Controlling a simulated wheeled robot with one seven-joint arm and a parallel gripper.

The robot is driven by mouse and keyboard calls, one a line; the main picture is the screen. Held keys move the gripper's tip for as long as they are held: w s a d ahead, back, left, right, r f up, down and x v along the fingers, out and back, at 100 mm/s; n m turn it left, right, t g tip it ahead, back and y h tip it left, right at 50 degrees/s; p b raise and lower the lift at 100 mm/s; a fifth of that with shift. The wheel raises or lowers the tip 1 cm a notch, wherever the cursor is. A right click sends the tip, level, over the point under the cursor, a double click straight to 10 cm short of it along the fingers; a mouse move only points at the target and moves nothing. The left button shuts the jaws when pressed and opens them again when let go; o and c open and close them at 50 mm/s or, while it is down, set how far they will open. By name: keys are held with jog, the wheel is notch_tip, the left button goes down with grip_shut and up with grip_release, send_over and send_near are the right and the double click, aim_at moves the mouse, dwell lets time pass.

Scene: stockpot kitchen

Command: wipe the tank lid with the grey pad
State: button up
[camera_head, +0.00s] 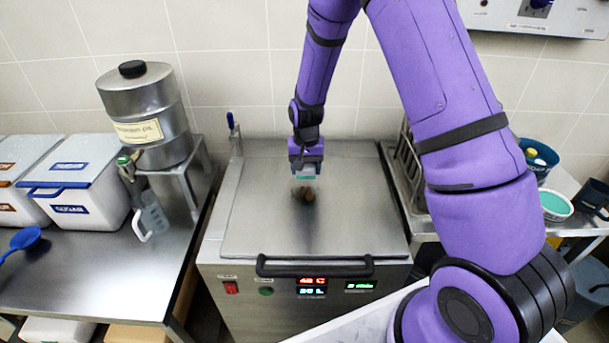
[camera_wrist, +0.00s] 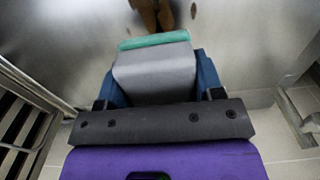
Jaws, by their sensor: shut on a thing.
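My gripper (camera_head: 306,161) is above the middle of the steel tank lid (camera_head: 260,215). It is shut on the grey pad (camera_wrist: 155,75), with a blue finger on each side of the pad in the wrist view. The pad has a green layer (camera_wrist: 155,41) at its far end; this also shows under the gripper in the head view. A brown smear (camera_head: 304,194) lies on the lid just in front of the pad in the head view, and at the top of the wrist view (camera_wrist: 152,12). I cannot tell whether the pad touches the lid.
The lid has a black handle (camera_head: 314,267) along its front edge. A rack (camera_head: 407,170) and a blue bucket (camera_head: 540,160) are on the right.

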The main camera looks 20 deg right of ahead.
jog(key=shift+r, duration=1.35)
